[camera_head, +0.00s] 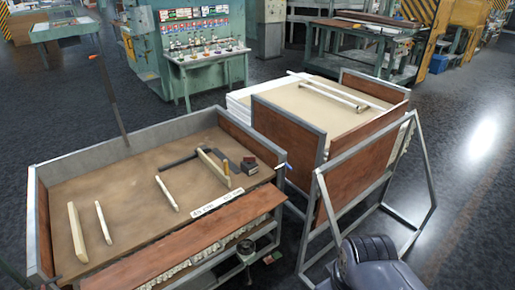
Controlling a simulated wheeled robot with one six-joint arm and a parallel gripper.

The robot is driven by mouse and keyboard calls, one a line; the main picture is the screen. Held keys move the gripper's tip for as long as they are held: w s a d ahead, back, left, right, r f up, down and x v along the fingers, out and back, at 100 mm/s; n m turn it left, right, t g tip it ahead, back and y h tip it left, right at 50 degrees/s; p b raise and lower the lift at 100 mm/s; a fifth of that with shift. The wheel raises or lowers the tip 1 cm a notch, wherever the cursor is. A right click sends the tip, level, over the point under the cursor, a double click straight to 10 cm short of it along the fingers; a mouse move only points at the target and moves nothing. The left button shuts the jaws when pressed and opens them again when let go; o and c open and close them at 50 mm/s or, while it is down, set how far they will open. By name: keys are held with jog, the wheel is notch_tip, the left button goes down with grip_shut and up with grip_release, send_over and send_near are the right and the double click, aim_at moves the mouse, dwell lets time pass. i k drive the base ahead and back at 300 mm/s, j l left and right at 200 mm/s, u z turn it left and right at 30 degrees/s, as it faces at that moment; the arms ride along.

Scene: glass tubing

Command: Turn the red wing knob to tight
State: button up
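I cannot make out a red wing knob in the head view. Small red, blue and green fittings show on the pale green workbench panel (195,30) at the back, too small to tell their shape. My gripper is not in view. A dark rounded part at the bottom right looks like a piece of my arm, with no fingers showing.
A large metal-edged tray table (100,160) with loose bars stands at the near left. A second brown-sided bin (290,115) and a slanted metal frame (425,165) stand to its right. Open dark floor (470,185) lies at the right.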

aim_at(249, 159)
jog(key=i+u, duration=0.25)
jog(key=i, duration=0.55)
jog(key=i+l+u, duration=0.25)
jog(key=i, duration=0.55)
jog(key=j, duration=0.1)
